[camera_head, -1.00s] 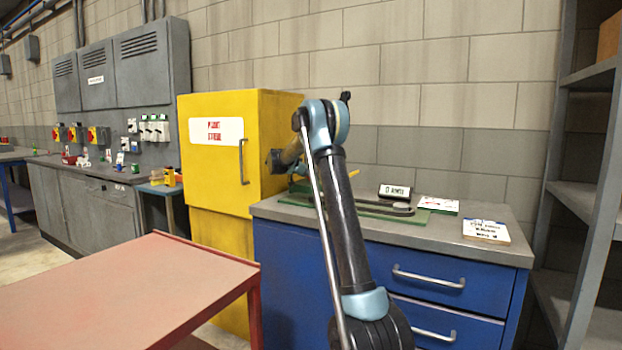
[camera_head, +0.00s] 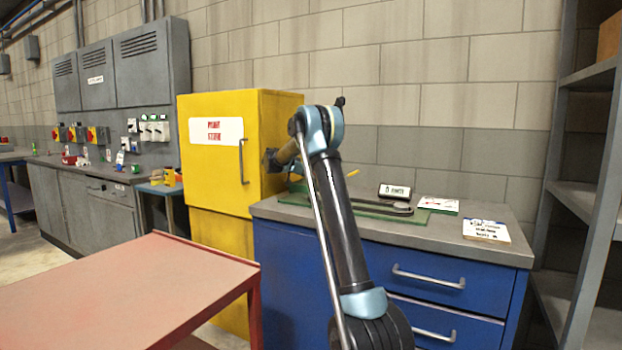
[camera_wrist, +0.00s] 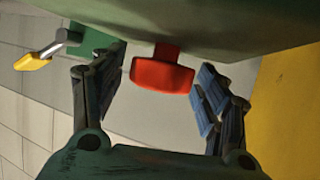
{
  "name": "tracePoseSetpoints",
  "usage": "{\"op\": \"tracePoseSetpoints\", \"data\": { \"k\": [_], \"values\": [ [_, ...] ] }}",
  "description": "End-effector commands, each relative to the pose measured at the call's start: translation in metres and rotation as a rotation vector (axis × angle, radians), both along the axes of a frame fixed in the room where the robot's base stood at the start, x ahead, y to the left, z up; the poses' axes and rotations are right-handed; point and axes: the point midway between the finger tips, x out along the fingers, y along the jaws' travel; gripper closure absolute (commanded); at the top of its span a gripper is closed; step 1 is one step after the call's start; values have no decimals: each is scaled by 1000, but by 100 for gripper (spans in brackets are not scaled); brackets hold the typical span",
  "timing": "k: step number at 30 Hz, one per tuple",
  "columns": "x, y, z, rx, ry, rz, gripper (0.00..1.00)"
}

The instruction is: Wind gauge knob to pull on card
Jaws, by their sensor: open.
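A red knob (camera_wrist: 162,76) on a short red stem hangs below a large green body (camera_wrist: 200,25) in the wrist view. My gripper (camera_wrist: 157,62) is open, with its dark fingers on either side of the knob. A gap shows on both sides of it, and neither finger visibly touches it. In the head view my arm hides the gripper and the knob. A white card with red marks (camera_head: 438,205) and a white card with black print (camera_head: 486,230) lie on the bench. I cannot read which card goes with the gauge.
A grey bench top (camera_head: 450,232) over blue drawers carries a green base plate (camera_head: 352,207) and a small black-and-white sign (camera_head: 394,191). A yellow cabinet (camera_head: 215,165) stands close on the left. A red table (camera_head: 130,295) is in front. A yellow-tipped lever (camera_wrist: 35,60) is near my left finger.

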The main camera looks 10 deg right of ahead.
Motion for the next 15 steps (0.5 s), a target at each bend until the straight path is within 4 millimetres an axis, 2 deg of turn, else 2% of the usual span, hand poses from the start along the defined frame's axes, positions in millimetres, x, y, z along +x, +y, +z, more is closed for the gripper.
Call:
{"op": "tracePoseSetpoints", "data": {
  "k": [5, 15],
  "values": [
    [-5, 8, 4, 0, 0, 1, 32],
    [-36, 56, 26, 1, 1, 2, 32]
  ]
}}
